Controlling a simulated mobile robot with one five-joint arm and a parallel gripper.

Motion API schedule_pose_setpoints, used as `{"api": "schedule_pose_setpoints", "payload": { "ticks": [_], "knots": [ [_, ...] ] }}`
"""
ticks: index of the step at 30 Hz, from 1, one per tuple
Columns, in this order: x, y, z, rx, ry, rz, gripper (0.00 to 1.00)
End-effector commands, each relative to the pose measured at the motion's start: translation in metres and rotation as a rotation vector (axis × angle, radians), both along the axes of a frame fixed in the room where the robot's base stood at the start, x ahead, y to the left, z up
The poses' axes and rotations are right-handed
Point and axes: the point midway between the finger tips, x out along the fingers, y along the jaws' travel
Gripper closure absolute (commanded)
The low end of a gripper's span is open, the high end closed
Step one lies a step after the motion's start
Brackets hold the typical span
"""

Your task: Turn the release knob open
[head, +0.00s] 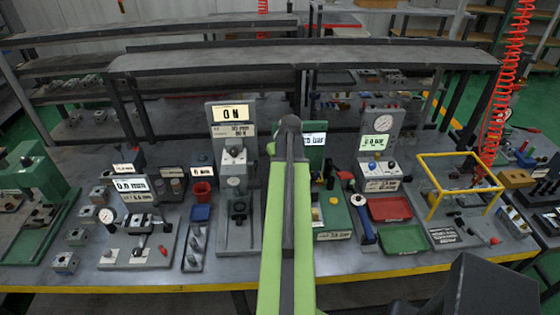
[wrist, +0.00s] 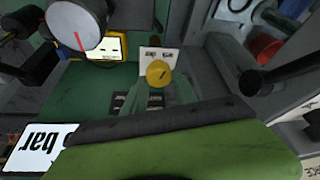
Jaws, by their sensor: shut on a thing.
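The release knob (wrist: 158,73) is a round yellow knob with a dark slot mark, in front of a small white label plate, in the middle of the wrist view. My gripper (wrist: 158,87) reaches up to it from below, its greyish-green fingers close on both sides of the knob and shut on it. The wrist housing hides the lower part of the fingers. In the head view my green arm stands in front of the green unit (head: 338,218) and hides my gripper; I cannot make out the grip there.
A lit bar display (wrist: 40,148) is close at the lower left of the wrist view. A gauge station (head: 383,155) stands right of my arm and a grey press-like stand (head: 221,112) left of it. Red (head: 389,209) and green (head: 403,239) trays lie at right.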

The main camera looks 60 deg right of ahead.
Motion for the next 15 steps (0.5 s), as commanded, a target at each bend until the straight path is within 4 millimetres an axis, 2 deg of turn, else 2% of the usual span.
{"api": "schedule_pose_setpoints", "payload": {
  "ticks": [6,15],
  "knots": [
    [0.0007,0.0020,-0.0005,0.003,0.001,-0.145,1.00],
    [0.0012,0.0024,-0.0006,0.005,0.001,-0.263,1.00]
  ]
}}
